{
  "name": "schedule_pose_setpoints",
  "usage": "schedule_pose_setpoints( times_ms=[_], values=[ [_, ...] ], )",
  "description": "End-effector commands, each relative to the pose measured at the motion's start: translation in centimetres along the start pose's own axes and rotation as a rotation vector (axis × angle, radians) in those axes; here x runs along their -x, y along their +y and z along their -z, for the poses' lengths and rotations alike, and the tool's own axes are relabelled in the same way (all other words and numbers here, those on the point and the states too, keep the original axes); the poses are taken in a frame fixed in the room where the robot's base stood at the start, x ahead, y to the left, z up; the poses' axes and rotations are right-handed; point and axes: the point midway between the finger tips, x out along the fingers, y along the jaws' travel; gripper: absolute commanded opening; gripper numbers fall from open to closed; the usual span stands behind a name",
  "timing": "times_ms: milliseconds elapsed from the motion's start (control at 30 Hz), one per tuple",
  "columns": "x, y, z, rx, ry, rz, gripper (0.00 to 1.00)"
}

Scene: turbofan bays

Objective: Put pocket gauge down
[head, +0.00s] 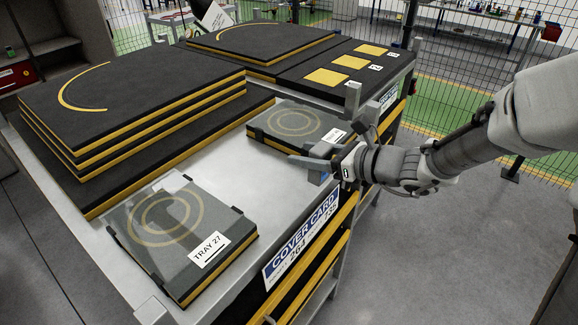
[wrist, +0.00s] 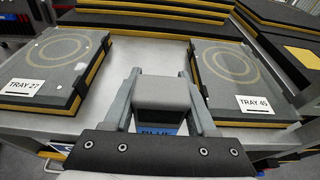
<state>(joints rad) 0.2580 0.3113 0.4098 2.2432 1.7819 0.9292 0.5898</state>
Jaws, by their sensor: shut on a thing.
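My gripper (head: 322,163) is at the cart's front edge, beside TRAY 45. In the wrist view my gripper (wrist: 161,88) is shut on a grey block with a blue, partly hidden label, apparently the pocket gauge (wrist: 162,95). The gauge sits between the two fingers, and its underside is hidden.
TRAY 27 (head: 151,222) lies left and TRAY 45 (head: 291,122) right, both with clear lids. Bare metal cart top (head: 232,168) lies between them. Stacked black-and-yellow foam slabs (head: 150,90) stand behind. A COVER CARD sign (head: 303,236) hangs on the front.

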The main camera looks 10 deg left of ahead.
Motion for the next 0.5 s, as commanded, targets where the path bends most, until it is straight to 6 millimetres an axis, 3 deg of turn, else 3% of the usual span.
schedule_pose_setpoints(
  times_ms=[100, 333, 500],
  values=[
    [2.5, -2.0, -1.1, 0.004, 0.000, 0.006, 0.00],
    [5.5, -4.2, -2.3, 0.002, -0.001, 0.002, 0.00],
    [6.7, -5.6, -1.2, -0.007, 0.001, 0.011, 0.00]
  ],
)
